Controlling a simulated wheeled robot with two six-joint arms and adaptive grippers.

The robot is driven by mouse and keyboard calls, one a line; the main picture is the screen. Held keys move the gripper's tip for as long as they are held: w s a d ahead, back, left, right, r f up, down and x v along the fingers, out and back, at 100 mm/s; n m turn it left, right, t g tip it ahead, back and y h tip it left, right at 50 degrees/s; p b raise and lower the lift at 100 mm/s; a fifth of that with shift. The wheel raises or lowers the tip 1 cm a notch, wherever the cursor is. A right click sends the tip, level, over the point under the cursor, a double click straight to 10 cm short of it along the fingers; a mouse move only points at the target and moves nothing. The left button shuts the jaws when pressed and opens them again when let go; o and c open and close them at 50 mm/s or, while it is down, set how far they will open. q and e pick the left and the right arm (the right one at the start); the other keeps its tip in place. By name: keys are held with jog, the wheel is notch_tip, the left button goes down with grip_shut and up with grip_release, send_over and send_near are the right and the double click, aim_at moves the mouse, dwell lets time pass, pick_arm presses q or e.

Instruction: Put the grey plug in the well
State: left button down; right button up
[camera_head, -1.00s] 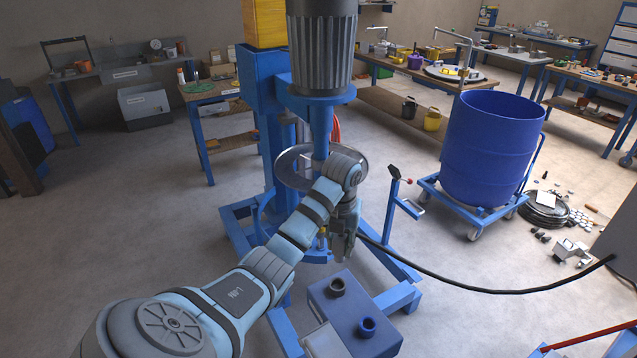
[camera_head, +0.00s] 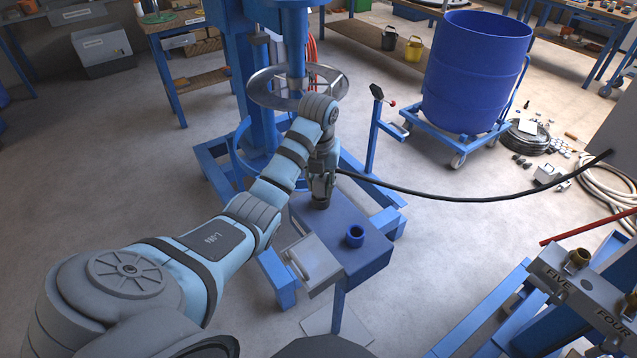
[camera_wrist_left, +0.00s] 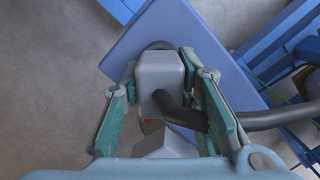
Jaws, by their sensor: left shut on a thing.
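The grey plug (camera_wrist_left: 160,70) is between the fingers of my left gripper (camera_head: 321,190), with a thick black cable (camera_head: 430,195) leading away to the right. My left gripper (camera_wrist_left: 163,95) is shut on the plug and points down at the dark-rimmed well (camera_head: 319,203) on the blue box (camera_head: 365,263). In the left wrist view the plug covers most of that well; only a dark arc of rim shows beyond it. I cannot tell whether the plug is inside the rim or above it. A second well, with a blue rim (camera_head: 355,236), is empty of my gripper. My right gripper is not in view.
A grey box with a handle (camera_head: 315,262) stands at the blue box's front left. The mixer's steel disc (camera_head: 262,90) is just behind my left wrist. A blue drum (camera_head: 475,70) on a trolley stands back right. A labelled rack (camera_head: 580,290) is at lower right.

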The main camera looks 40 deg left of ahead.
pick_arm(q)
jog(key=shift+d+r, duration=0.1)
jog(key=shift+r, duration=0.05)
jog(key=shift+f, duration=0.25)
jog(key=c, duration=1.2)
grip_release()
jog(key=shift+r, duration=0.1)
jog(key=shift+c, duration=0.2)
notch_tip(320, 180, up, 12)
jog(key=s+p, duration=0.1)
jog(key=p, duration=1.1)
jog(key=shift+s+d+r, duration=0.2)
jog(key=shift+d+r, duration=0.05)
jog(key=shift+d, duration=0.05)
jog(key=shift+w+f, duration=0.1)
jog(key=shift+f, duration=0.1)
